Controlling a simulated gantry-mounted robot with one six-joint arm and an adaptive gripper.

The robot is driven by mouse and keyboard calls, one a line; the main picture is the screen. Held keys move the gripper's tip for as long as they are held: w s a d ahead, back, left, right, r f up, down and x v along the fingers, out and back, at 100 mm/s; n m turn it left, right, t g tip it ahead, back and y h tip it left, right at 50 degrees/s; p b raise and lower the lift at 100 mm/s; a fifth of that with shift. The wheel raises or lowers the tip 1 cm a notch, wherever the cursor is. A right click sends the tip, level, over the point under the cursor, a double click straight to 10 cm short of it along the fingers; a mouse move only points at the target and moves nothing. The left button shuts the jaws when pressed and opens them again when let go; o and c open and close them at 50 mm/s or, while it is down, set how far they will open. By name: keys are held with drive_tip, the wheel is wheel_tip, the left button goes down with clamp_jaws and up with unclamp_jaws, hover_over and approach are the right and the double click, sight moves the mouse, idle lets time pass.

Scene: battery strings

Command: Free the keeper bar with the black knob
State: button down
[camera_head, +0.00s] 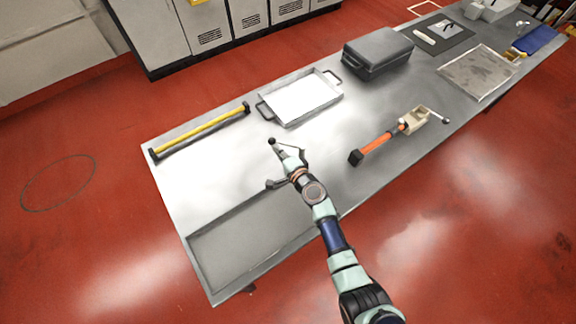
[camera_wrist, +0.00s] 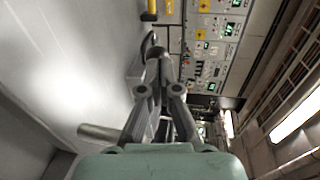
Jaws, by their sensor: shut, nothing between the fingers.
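A small round black knob (camera_head: 271,141) shows at the end of my gripper (camera_head: 281,151) in the head view, above the bare left-middle part of the table. I cannot tell whether they touch. In the wrist view my gripper (camera_wrist: 163,65) has its two fingers drawn together at the tips, with nothing seen between them. A dark shape sits just beyond the tips, too small to identify. A grey rod end (camera_head: 275,184) shows beside my wrist, and a grey cylinder (camera_wrist: 100,132) shows left of the fingers in the wrist view. I cannot make out the keeper bar clearly.
The table (camera_head: 215,175) carries a yellow bar (camera_head: 200,131) at left, a handled tray (camera_head: 300,98), a black case (camera_head: 377,53) behind, and an orange-handled tool (camera_head: 378,146) at right. A shallow recess (camera_head: 235,245) lies front left.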

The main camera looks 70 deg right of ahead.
drive_tip(key=w+a+p+v, duration=0.1)
drive_tip(key=v, duration=1.1)
drive_tip(key=shift+a, duration=0.4)
drive_tip(key=shift+f, duration=0.1)
